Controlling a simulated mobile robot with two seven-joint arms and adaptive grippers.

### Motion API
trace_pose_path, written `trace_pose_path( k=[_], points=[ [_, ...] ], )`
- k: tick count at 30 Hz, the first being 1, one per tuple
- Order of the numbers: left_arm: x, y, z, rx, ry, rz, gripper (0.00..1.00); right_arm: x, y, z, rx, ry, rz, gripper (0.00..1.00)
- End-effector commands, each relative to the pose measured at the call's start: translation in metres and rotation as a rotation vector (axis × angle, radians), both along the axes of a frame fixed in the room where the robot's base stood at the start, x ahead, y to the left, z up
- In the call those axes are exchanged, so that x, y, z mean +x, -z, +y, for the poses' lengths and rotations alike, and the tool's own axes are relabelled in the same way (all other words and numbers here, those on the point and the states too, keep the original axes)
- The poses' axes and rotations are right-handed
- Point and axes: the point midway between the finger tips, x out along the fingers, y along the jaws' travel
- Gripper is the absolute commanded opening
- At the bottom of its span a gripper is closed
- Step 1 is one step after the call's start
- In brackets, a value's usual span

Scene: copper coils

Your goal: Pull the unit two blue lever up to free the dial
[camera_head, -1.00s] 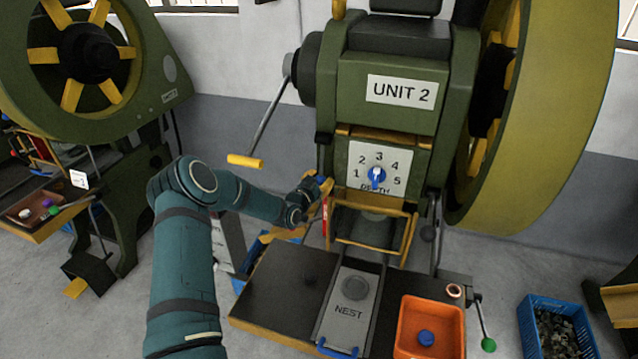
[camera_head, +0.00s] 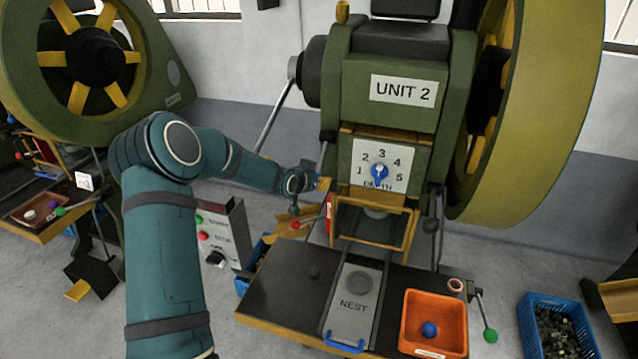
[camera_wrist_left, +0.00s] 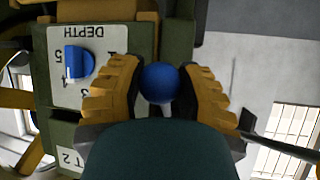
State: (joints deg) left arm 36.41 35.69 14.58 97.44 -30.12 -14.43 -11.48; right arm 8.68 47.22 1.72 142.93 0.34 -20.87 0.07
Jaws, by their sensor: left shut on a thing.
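Unit 2 is the green press with the "UNIT 2" plate (camera_head: 404,89). Its blue dial (camera_head: 379,171) sits on the white DEPTH plate, numbered 1 to 5; the dial also shows in the left wrist view (camera_wrist_left: 79,62), where the picture is upside down. My left gripper (camera_head: 323,184) is at the left side of the press, left of the dial. In the left wrist view its yellow fingers are shut around the round blue lever knob (camera_wrist_left: 160,83). The lever's shaft is mostly hidden, and the knob is hidden in the head view. My right gripper is not in view.
A red-knobbed lever (camera_head: 296,224) is just below my left gripper. A yellow guard frame (camera_head: 372,226) stands over the NEST slide (camera_head: 352,305). An orange tray (camera_head: 434,317) holds a blue knobbed piece. A control box (camera_head: 222,235) stands behind my left arm.

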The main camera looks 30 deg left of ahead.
Motion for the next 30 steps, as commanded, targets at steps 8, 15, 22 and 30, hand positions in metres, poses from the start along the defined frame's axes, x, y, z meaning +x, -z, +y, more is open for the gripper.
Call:
trace_pose_path(
  k=[8,15,22,30],
  points=[
    [-0.009,-0.023,-0.002,0.003,-0.001,-0.01,0.0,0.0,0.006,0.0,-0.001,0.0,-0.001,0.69],
    [-0.012,-0.032,-0.003,0.003,0.001,-0.011,0.0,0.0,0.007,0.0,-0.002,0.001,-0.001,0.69],
    [-0.013,-0.035,-0.003,0.003,0.001,-0.012,0.0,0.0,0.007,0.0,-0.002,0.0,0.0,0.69],
    [-0.012,-0.035,-0.003,0.004,0.0,-0.014,0.0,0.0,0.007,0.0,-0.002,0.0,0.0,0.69]
  ],
)
